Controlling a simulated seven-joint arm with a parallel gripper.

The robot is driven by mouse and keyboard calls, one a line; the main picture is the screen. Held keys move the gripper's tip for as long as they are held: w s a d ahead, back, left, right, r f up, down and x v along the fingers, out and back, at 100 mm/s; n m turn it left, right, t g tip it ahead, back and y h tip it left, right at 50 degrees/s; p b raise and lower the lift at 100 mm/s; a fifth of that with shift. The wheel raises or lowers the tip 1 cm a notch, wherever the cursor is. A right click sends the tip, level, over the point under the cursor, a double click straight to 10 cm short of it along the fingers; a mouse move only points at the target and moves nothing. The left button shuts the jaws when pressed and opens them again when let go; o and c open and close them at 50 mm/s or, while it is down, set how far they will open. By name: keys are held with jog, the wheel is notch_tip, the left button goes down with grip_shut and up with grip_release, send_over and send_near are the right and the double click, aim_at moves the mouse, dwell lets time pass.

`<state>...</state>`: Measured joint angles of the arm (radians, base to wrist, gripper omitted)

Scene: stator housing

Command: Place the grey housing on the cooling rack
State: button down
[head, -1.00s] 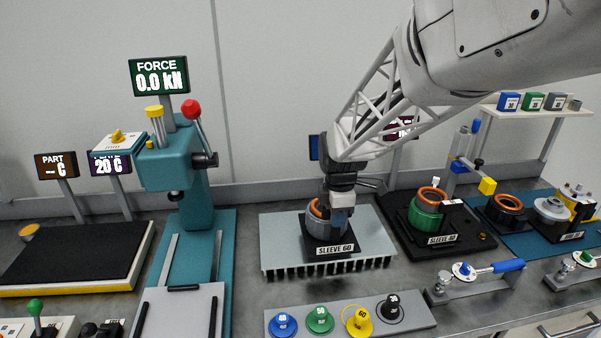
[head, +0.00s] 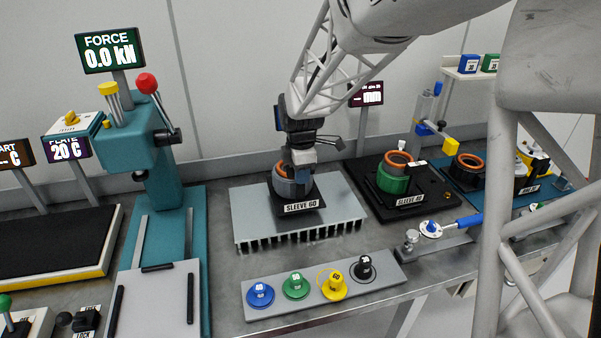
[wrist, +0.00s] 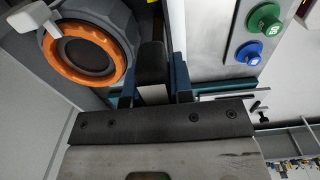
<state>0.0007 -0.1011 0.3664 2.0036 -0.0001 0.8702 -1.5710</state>
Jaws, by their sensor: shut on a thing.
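The grey housing (head: 290,187) has an orange ring inside its top. It sits upright in a black base labelled SLEEVE 60 (head: 300,207). The base is over the middle of the silver finned cooling rack (head: 345,217) and looks to be resting on it. My gripper (head: 300,165) is at the housing's top, shut on it, and hides part of the rim. In the wrist view the housing (wrist: 118,22) and its orange ring (wrist: 58,62) are at upper left, beside the gripper fingers (wrist: 152,75). The exact contact is hidden.
A teal press (head: 150,160) stands left of the rack. A black tray with a green housing (head: 393,180) is to the right. Coloured knobs (head: 295,286) stand in front on a grey strip. A toggle clamp (head: 440,228) is at front right.

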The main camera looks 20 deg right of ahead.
jog(key=shift+f, duration=1.75)
jog(key=c, duration=1)
grip_release()
jog(key=shift+f, duration=0.1)
notch_tip(320, 180, up, 12)
jog(key=shift+r, duration=0.15)
jog(key=shift+s, duration=0.15)
